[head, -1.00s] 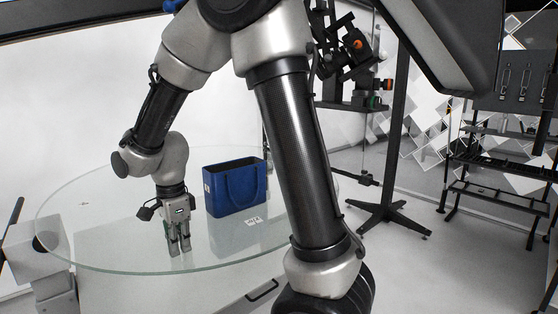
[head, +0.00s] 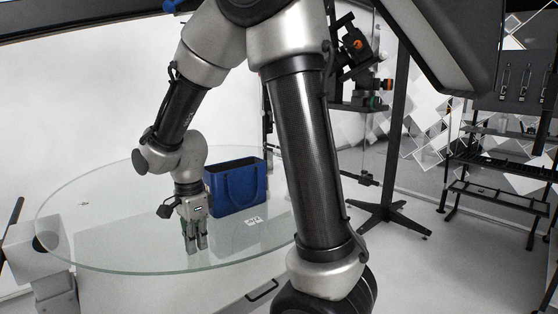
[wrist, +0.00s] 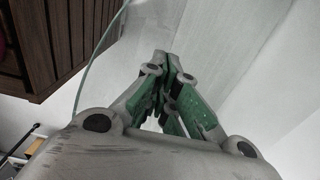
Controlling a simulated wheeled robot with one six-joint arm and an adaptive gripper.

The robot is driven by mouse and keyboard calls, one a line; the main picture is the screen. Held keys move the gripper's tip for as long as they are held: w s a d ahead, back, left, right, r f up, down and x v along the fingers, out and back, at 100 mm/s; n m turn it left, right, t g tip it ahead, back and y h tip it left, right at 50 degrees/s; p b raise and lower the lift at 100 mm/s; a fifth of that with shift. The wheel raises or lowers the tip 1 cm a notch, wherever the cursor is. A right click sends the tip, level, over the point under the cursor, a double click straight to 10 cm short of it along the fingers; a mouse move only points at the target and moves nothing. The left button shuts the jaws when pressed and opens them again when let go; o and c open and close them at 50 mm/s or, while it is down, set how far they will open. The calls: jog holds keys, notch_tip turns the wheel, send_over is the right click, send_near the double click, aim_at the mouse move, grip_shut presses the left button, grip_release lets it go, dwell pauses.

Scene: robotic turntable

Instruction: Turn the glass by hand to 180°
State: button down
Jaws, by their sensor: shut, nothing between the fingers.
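The round glass (head: 105,228) is a clear disc with a pale green rim, on the left of the head view. A blue bag (head: 238,190) with handles stands upright on it, and a small white label (head: 254,220) lies in front of the bag. My gripper (head: 196,247) points down over the near part of the glass, left of and in front of the bag. Its fingers are shut with nothing between them; they also show shut in the wrist view (wrist: 174,62). I cannot tell whether the fingertips touch the glass. A thin curved glass edge (wrist: 88,72) shows in the wrist view.
A grey box-like device (head: 35,245) stands at the left rim of the glass. A black stand (head: 388,205) and a black rack (head: 500,190) stand to the right. Brown slatted panels (wrist: 60,40) fill the wrist view's upper left.

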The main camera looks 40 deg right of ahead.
aim_at(222, 246)
jog(key=shift+s+d+f, duration=0.1)
jog(key=shift+s+d, duration=0.25)
jog(key=shift+d, duration=0.35)
jog(key=shift+s+d+f, duration=0.1)
jog(key=shift+s+d, duration=0.2)
jog(key=shift+d, duration=0.5)
jog(key=shift+s+d+r, duration=0.1)
jog(key=shift+s+d, duration=0.2)
jog(key=shift+d, duration=0.4)
jog(key=shift+s+d+r, duration=0.1)
jog(key=shift+s+d, duration=0.15)
jog(key=shift+d, duration=0.45)
jog(key=shift+r, duration=2.95)
